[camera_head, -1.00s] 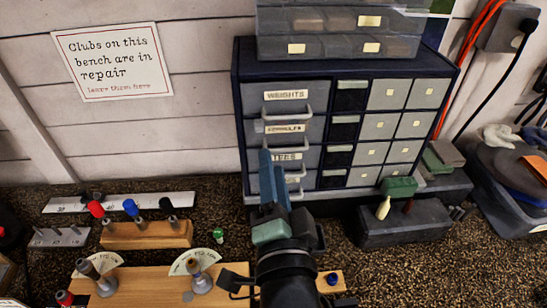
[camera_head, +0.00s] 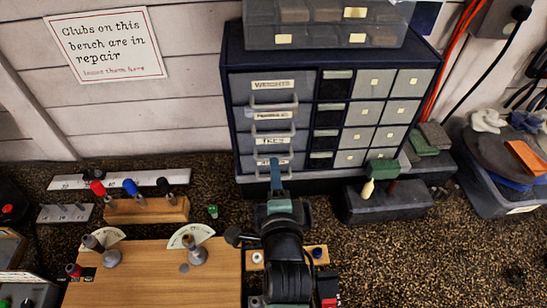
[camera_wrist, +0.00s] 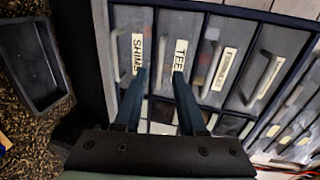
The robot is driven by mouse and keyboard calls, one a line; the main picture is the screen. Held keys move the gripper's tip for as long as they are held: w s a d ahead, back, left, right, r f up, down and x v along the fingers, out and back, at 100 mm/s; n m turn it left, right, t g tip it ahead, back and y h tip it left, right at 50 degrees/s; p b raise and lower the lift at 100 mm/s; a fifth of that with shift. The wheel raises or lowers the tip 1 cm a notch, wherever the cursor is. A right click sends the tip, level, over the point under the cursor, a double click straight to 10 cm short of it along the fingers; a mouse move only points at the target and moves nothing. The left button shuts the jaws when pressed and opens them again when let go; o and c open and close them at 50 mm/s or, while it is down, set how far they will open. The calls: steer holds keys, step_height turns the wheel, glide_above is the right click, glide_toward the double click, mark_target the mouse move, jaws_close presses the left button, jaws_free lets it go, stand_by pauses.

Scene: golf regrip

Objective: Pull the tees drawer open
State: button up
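The tees drawer (camera_head: 290,144) is in the left column of the dark cabinet, below the weights and ferrules drawers. It looks shut, flush with its neighbours, with a light bow handle (camera_head: 273,152) under its label. My gripper (camera_head: 276,165) points at the lower drawers, its tips overlapping the shims drawer just below the tees handle in the head view. In the wrist view my gripper (camera_wrist: 158,73) has two separate fingers with a gap between them, one beside the SHIMS label and one over the end of the TEES label (camera_wrist: 180,55). No handle is visibly held; contact is unclear.
The ferrules drawer (camera_wrist: 222,68) and weights drawer (camera_wrist: 268,75) have similar handles. A wooden board with clamps (camera_head: 150,270) lies at left. Clear bench surface is at the right front.

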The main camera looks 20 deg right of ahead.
steer(key=shift+p+x, duration=0.4)
steer(key=shift+x, duration=1.7)
steer(key=shift+c, duration=0.3)
jaws_close()
